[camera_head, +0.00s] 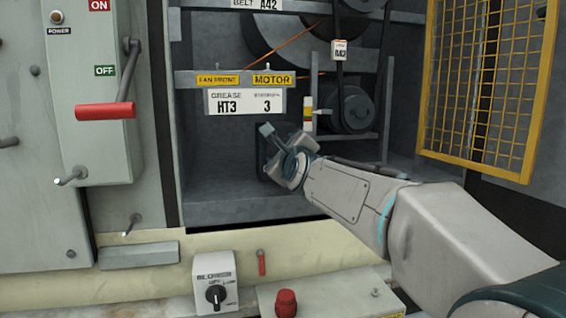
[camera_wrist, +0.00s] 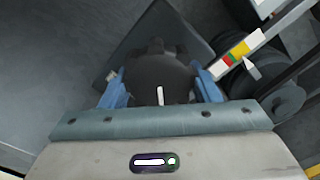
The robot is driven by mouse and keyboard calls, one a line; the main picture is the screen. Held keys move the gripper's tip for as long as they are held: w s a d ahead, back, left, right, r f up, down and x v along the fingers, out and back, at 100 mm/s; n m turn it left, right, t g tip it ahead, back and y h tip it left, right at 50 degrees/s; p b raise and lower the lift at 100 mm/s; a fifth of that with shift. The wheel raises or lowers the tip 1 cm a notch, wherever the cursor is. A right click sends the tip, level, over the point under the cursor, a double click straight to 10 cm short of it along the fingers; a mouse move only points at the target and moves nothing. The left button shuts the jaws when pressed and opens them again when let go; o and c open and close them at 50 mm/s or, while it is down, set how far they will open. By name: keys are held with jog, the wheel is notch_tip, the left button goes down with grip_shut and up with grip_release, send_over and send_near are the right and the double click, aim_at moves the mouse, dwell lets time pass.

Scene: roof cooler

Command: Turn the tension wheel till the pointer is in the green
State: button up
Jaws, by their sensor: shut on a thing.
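The dark tension wheel (camera_wrist: 178,78), with a white mark on its face, sits between the two blue fingers of my gripper (camera_wrist: 161,86) in the wrist view. My gripper is shut on it. In the head view my gripper (camera_head: 271,146) reaches into the cabinet and mostly hides the wheel.
The motor pulley (camera_head: 357,108) and belt are right of the gauge. A yellow mesh guard (camera_head: 487,85) stands open at right. A lever with a red handle (camera_head: 105,111) is on the left panel. A knob box (camera_head: 214,285) and red button (camera_head: 286,302) are in front.

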jog(key=shift+m+b, duration=0.4)
jog(key=shift+m, duration=0.2)
jog(key=o, duration=1)
jog(key=shift+s+d+f+b, duration=0.1)
jog(key=shift+s+f+b, duration=0.05)
jog(key=shift+s+b, duration=0.3)
jog(key=b+v, duration=0.2)
jog(key=v, duration=1.1)
jog(key=shift+r, duration=0.2)
